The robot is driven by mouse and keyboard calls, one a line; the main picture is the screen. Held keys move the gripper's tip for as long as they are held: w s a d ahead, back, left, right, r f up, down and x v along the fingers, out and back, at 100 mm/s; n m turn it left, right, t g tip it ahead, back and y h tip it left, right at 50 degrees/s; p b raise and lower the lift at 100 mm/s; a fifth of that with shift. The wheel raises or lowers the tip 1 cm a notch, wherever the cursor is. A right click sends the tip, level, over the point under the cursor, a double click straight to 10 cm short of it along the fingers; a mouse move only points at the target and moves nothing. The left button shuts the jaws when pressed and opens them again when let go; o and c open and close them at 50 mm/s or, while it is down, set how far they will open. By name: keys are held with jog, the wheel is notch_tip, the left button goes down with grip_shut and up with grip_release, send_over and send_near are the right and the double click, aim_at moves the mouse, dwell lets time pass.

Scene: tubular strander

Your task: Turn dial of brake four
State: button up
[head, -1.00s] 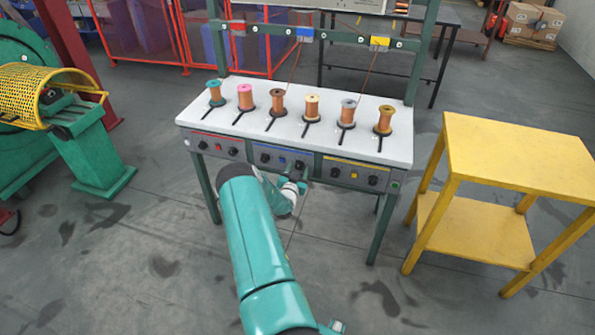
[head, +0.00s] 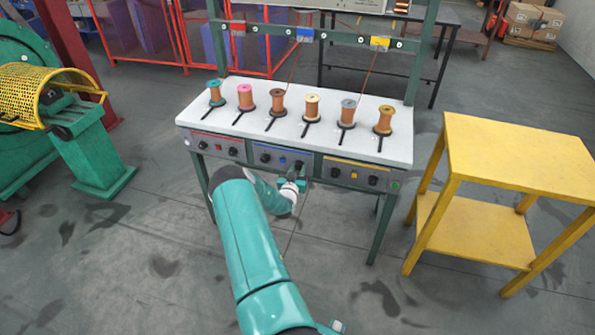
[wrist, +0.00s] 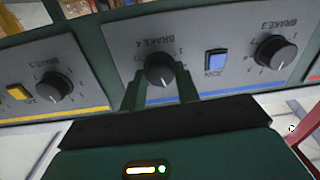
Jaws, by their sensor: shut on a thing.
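The dial of brake four (wrist: 160,68) is a black round knob on a grey panel with a blue stripe. Its label "BRAKE 4" reads upside down in the wrist view. The fingers of my gripper (wrist: 161,90) stand on either side of this knob, closed on it. In the head view my gripper (head: 302,178) is at the right part of the blue-striped middle panel (head: 282,158), at the table's front, and it largely hides the dial there.
The brake three dial (wrist: 275,54) and a blue button (wrist: 215,62) are beside it. A yellow-striped panel (wrist: 50,85) adjoins. Several spools stand on the white tabletop (head: 235,122). A yellow table (head: 520,155) stands at right, a green machine (head: 95,155) at left.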

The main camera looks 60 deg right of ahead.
jog(key=n, duration=0.6)
jog(key=shift+a, duration=0.1)
jog(key=n+g, duration=0.1)
jog(key=n, duration=0.5)
dwell(0.4)
jog(key=o, duration=1)
jog(key=shift+c, duration=0.2)
jog(key=s+a, duration=0.2)
jog(key=a, duration=1.1)
jog(key=shift+a+r, duration=0.3)
jog(key=shift+r, duration=0.05)
